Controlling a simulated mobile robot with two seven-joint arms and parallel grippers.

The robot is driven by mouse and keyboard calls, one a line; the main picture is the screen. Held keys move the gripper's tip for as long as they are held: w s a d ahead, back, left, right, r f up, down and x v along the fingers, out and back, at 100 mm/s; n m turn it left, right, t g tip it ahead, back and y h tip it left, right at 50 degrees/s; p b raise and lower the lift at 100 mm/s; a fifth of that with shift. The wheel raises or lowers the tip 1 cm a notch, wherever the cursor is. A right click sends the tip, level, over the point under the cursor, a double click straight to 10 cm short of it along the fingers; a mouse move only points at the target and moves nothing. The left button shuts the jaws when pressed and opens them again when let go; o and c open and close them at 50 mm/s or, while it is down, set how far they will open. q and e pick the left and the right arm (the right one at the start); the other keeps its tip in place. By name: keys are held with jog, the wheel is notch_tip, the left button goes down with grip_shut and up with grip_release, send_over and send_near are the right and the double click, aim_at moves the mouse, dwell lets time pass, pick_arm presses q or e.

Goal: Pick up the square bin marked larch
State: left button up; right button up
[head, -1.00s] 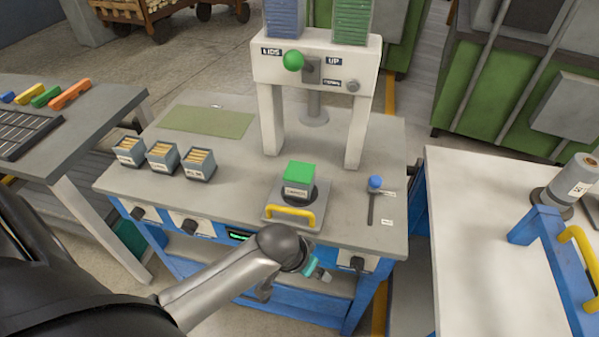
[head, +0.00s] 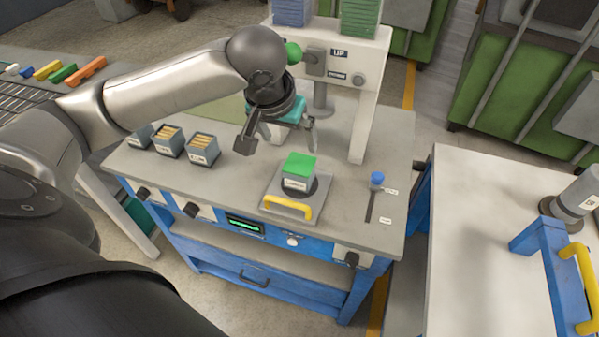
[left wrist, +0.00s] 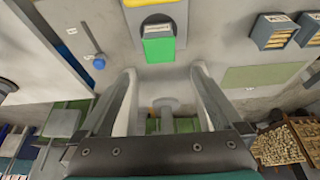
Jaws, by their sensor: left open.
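A small square grey bin with a green lid (head: 299,168) stands on the round dark seat of a metal plate (head: 275,199) with a yellow handle, on the workbench. Its front label is too small to read for certain. The same lidded bin shows near the top of the left wrist view (left wrist: 158,48). My left gripper (head: 278,149) is open and empty, above the bench and a little up and left of the bin in the head view. In the left wrist view its fingers (left wrist: 164,70) are spread, with the bin beyond their tips. My right gripper is not in view.
Several open square bins of wooden sticks (head: 170,142) stand on the bench's left. A white press frame (head: 366,100) rises behind the lidded bin. A blue-knobbed lever (head: 376,180) is to the right. A white table (head: 470,230) with a blue yellow-handled frame (head: 545,245) stands further right.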

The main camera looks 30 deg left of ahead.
pick_arm(q)
jog(key=b, duration=0.2)
send_near(299, 164)
jog(key=x, duration=0.5)
jog(key=shift+f, duration=0.2)
jog(key=b+x, duration=0.1)
jog(key=x, duration=0.4)
jog(key=shift+b, duration=0.4)
jog(key=shift+c, duration=0.4)
jog(key=c, duration=1.3)
jog(key=shift+r, duration=0.1)
